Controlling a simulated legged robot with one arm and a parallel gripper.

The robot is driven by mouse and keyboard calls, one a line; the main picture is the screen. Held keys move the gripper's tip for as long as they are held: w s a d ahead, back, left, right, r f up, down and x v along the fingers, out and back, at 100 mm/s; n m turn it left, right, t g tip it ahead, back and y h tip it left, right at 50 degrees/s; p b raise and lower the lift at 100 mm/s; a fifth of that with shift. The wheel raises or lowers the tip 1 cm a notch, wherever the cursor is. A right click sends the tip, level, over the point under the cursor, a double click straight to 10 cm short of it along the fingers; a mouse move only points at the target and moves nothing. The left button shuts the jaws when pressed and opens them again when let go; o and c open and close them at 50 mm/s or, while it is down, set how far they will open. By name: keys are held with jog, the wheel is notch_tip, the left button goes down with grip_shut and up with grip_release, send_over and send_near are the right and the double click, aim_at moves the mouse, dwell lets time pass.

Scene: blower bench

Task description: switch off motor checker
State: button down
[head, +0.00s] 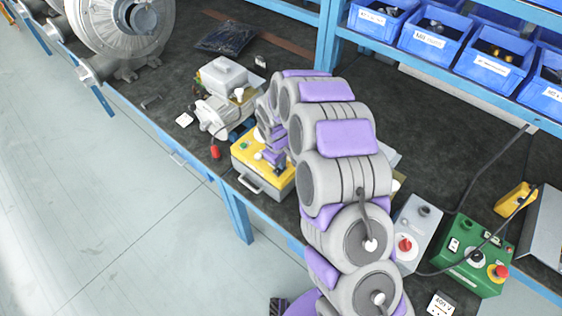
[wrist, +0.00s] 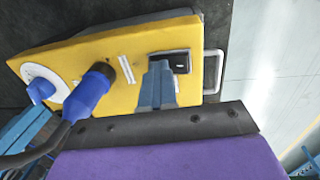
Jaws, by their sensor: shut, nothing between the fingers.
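A yellow box (head: 284,186) stands at the bench's front edge, under the end of my arm; I take it as the motor checker, though no label is readable. In the wrist view its yellow top (wrist: 120,50) carries a black rocker switch (wrist: 182,62), a blue plug (wrist: 88,92) with a dark cable, and a white dial with a blue knob (wrist: 40,90). My gripper (wrist: 160,72) is shut and empty, its tip beside the switch and partly covering its near left end. I cannot tell whether it touches. In the head view my gripper (head: 274,156) is over the box.
A grey motor (head: 215,115) and a light grey case (head: 222,75) are behind the box. A grey box with a red knob (head: 405,244) and a green box (head: 472,262) with a red button stand right of my arm. Blue bins (head: 435,50) line the back shelf. Open floor lies left.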

jog(key=shift+s+a, duration=0.1)
jog(key=shift+s, duration=0.15)
jog(key=shift+s+a, duration=0.2)
jog(key=shift+s, duration=0.1)
jog(key=shift+a, duration=0.3)
jog(key=shift+r, duration=0.1)
jog(key=shift+d+r, duration=0.15)
jog(key=shift+r, duration=0.4)
notch_tip(320, 180, up, 13)
jog(key=s+a+p, duration=0.1)
jog(key=p, duration=0.1)
jog(key=shift+s+f+p, duration=0.15)
jog(key=shift+f+p, duration=0.05)
jog(key=shift+p, duration=0.1)
jog(key=shift+a, duration=0.2)
